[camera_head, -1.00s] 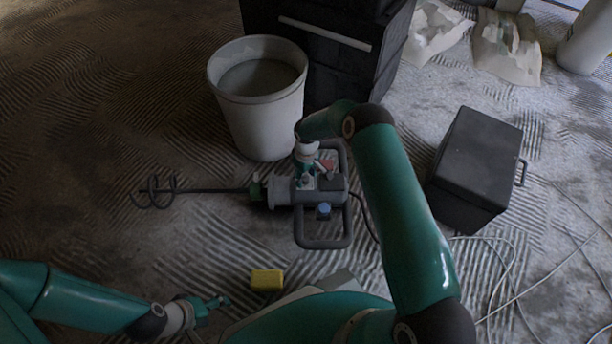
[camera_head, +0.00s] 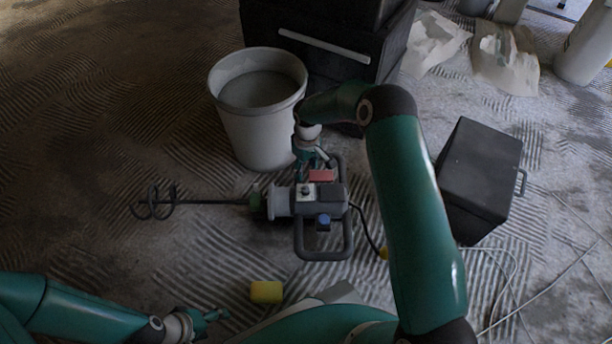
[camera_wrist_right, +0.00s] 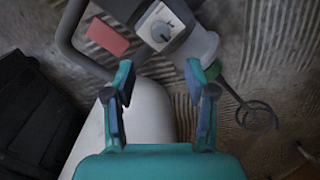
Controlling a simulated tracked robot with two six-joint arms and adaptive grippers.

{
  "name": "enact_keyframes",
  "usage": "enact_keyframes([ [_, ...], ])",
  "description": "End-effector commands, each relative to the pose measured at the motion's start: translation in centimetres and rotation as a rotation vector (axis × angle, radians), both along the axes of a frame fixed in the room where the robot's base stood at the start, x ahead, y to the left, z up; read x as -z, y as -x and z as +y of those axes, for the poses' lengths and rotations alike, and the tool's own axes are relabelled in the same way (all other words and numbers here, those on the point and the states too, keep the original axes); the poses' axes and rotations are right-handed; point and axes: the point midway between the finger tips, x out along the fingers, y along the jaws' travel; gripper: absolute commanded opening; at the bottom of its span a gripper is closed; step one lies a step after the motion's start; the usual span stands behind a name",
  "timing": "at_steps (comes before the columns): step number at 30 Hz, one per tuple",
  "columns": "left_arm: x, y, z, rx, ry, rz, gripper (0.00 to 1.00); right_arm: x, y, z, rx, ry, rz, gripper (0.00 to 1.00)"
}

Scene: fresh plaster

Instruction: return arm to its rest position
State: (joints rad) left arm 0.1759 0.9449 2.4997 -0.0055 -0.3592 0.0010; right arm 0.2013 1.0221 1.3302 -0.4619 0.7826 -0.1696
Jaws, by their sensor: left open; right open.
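My right gripper (camera_head: 313,162) hangs above the top of the mixer, beside the bucket's right side. In the right wrist view the right gripper (camera_wrist_right: 165,92) is open, with nothing between its fingers. The mixer (camera_head: 318,205) lies on the floor, its grey body with a handle frame and its whisk pointing left. In the right wrist view its dial and red patch (camera_wrist_right: 108,37) show beyond the fingertips. My left gripper (camera_head: 207,317) is open and empty at the lower left, low in the view, left of the yellow sponge (camera_head: 266,292).
A white bucket (camera_head: 257,135) with grey contents stands behind the mixer. A black cabinet (camera_head: 335,45) is behind it. A dark box (camera_head: 482,170) stands at right, with loose cable on the floor. Torn paper bags (camera_head: 505,62) lie at the back right. The left floor is clear.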

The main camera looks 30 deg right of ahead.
Motion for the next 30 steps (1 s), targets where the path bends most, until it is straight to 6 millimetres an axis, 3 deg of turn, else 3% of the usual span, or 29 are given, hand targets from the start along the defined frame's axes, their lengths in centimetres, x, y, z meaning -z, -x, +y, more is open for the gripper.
enact_keyframes([
  [6,0.0,0.0,0.0,0.000,0.000,0.000,0.68,-1.1,0.1,0.0,0.000,0.000,0.002,0.56],
  [19,0.0,0.0,0.0,0.000,0.000,0.000,0.68,-1.1,0.0,0.0,0.000,-0.001,0.001,0.56],
  [22,-0.7,0.0,0.0,0.000,0.000,0.000,0.68,-2.0,0.1,0.1,-0.004,-0.001,0.000,0.56],
  [26,-0.9,0.0,0.0,0.000,0.000,0.000,0.68,-0.8,3.7,1.9,-0.027,-0.029,0.082,0.56],
  [30,-1.5,0.0,0.0,0.000,0.000,0.000,0.68,1.1,9.9,6.2,-0.027,-0.123,0.164,0.56],
])
